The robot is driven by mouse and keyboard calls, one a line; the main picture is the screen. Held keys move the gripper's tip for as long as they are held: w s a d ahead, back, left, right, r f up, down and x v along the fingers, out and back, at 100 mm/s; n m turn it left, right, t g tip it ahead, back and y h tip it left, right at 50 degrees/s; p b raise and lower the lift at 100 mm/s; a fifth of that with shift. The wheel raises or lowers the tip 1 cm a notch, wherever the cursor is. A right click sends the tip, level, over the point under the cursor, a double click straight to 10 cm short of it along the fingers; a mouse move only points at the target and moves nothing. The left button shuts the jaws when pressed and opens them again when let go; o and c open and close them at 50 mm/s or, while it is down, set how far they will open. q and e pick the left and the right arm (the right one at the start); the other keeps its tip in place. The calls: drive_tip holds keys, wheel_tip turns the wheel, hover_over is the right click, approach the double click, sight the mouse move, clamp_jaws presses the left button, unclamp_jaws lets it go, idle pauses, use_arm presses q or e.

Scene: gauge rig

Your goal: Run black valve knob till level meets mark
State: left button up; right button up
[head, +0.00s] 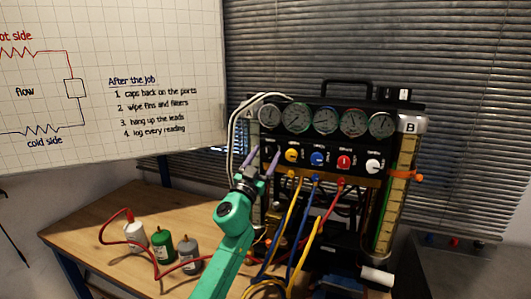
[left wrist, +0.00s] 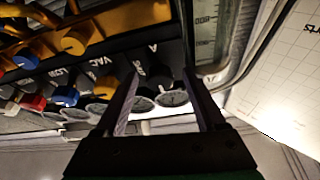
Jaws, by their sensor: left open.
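The black valve knob (head: 268,149) is at the left end of the knob row on the gauge rig, partly hidden by my left gripper (head: 262,157). In the left wrist view the dark knob (left wrist: 160,74) appears between the spread fingers of my left gripper (left wrist: 161,82); I cannot tell whether they touch it. Column B (head: 403,190) has a yellow scale with an orange marker (head: 408,175) across it. A green strip shows along its left side, but the exact level is unclear. Column A (head: 247,122) is partly hidden by hoses. My right gripper is out of view.
Several dial gauges (head: 326,119) sit above yellow, blue, red and white knobs (head: 373,166). Yellow, blue and red hoses (head: 326,205) hang in front. White, green and grey bottles (head: 162,243) with a red hose stand on the wooden table (head: 95,235). A whiteboard (head: 180,60) is behind.

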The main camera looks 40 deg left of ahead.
use_arm(q)
drive_tip(key=shift+w, duration=0.2)
clamp_jaws()
